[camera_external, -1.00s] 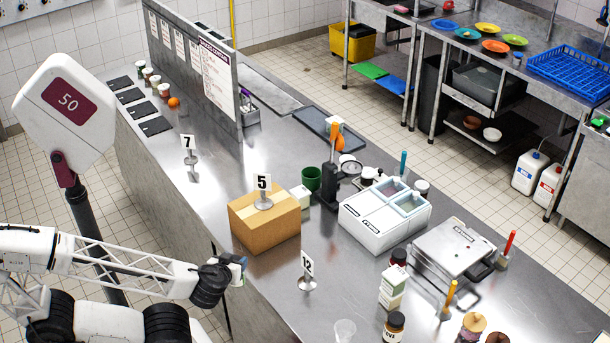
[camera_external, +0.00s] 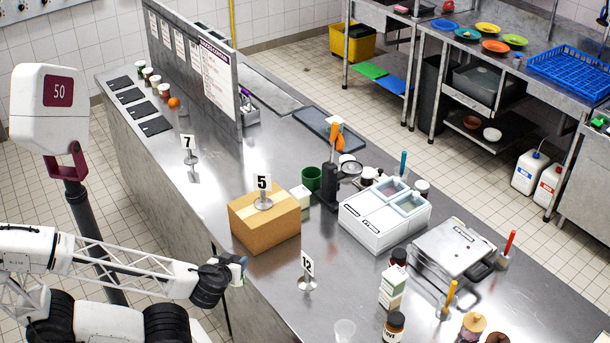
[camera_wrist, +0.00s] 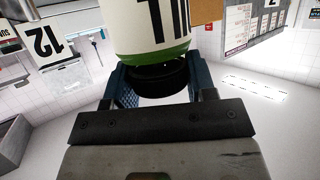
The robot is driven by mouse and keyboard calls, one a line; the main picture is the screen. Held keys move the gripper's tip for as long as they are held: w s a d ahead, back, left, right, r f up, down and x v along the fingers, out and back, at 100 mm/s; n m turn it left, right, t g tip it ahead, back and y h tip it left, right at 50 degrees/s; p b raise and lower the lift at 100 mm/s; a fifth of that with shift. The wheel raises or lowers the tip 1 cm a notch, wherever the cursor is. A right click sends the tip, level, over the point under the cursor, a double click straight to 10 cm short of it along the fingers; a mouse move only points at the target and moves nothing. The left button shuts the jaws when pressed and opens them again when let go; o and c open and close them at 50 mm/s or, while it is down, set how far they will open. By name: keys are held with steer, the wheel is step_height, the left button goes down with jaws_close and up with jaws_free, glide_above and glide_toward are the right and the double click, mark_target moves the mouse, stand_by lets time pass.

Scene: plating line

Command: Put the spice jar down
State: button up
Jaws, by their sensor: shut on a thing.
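The spice jar (camera_wrist: 150,28) fills the top middle of the wrist view. It has a white label with large black lettering, a green band and a black end. My gripper (camera_wrist: 155,78) has its blue fingers on both sides of the black end and is shut on it. In the external view my gripper (camera_external: 240,264) is at the near edge of the steel counter (camera_external: 270,290), left of and below the cardboard box. The jar is hardly distinguishable there. I cannot tell from these frames whether it touches the counter.
The cardboard box (camera_external: 265,228) bears a number 5 stand (camera_external: 263,190). A number 12 stand (camera_external: 307,272) is to the right of my gripper. A clear cup (camera_external: 344,331) and a dark-lidded jar (camera_external: 394,326) stand farther right. Bare counter lies between the box and the 12 stand.

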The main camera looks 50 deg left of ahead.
steer(key=shift+r, duration=0.1)
step_height(320, 180, up, 23)
steer(key=w+a+r+n+g+y, duration=0.3)
steer(key=w+a+n+g, duration=0.2)
steer(key=w+a, duration=0.2)
steer(key=w+a+r+n+g+y, duration=0.2)
steer(key=w+a+r+n+g, duration=0.15)
steer(key=w+a, duration=0.4)
steer(key=w+a+f+n+g+h, duration=0.1)
steer(key=w+a+f+n+g, duration=0.2)
steer(key=a, duration=0.6)
steer(key=w+a+f+n+g+h, duration=0.15)
steer(key=a+n+g, duration=0.3)
steer(key=a, duration=0.55)
steer(key=w+a+f+n+g+h, duration=0.1)
steer(key=w+a+f+n+g, duration=0.2)
steer(key=a, duration=0.6)
step_height(320, 180, down, 17)
steer(key=g, duration=0.1)
steer(key=shift+w+a+n, duration=0.15)
steer(key=shift+n, duration=0.15)
